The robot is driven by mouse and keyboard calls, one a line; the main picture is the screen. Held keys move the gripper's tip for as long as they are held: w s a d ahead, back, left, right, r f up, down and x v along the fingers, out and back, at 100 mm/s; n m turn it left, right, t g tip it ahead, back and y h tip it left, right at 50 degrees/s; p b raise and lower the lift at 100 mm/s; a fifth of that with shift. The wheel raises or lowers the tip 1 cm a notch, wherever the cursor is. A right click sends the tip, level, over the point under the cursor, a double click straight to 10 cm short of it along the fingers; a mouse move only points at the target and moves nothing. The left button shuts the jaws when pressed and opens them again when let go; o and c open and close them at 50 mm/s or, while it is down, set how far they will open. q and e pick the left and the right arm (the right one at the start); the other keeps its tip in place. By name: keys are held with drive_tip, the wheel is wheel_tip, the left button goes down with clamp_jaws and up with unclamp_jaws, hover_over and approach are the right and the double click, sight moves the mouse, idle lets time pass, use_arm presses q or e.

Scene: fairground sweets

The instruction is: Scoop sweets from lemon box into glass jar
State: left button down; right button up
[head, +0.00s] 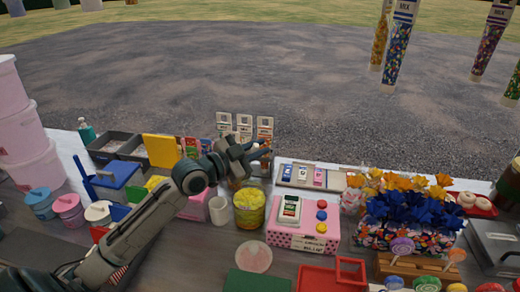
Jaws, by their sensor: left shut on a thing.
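My left gripper (251,155) is above the middle of the table, in front of the upright cards. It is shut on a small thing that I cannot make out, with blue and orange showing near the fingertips. Below it stands a round tub of yellow sweets (249,208); I cannot tell if its wall is glass. Yellow contents also show in a box (155,183) left of my gripper, partly hidden by my arm. I cannot tell which is the lemon box or the glass jar. My right gripper does not show clearly.
A white mug (219,210) stands left of the tub. A pink dotted box (303,236) with a scale-like device is to its right. Blue and orange flowers (410,207) stand further right. A red tray (331,278) lies in front. Pink tubs (30,136) are stacked at left.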

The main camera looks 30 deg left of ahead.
use_arm(q)
drive_tip(key=w+a+r+n, duration=0.2)
drive_tip(key=a+n, duration=0.4)
drive_tip(key=shift+w+a+r+p, duration=0.2)
drive_tip(key=shift+w+r+p, duration=0.05)
drive_tip(key=shift+w+p, duration=0.15)
idle(0.7)
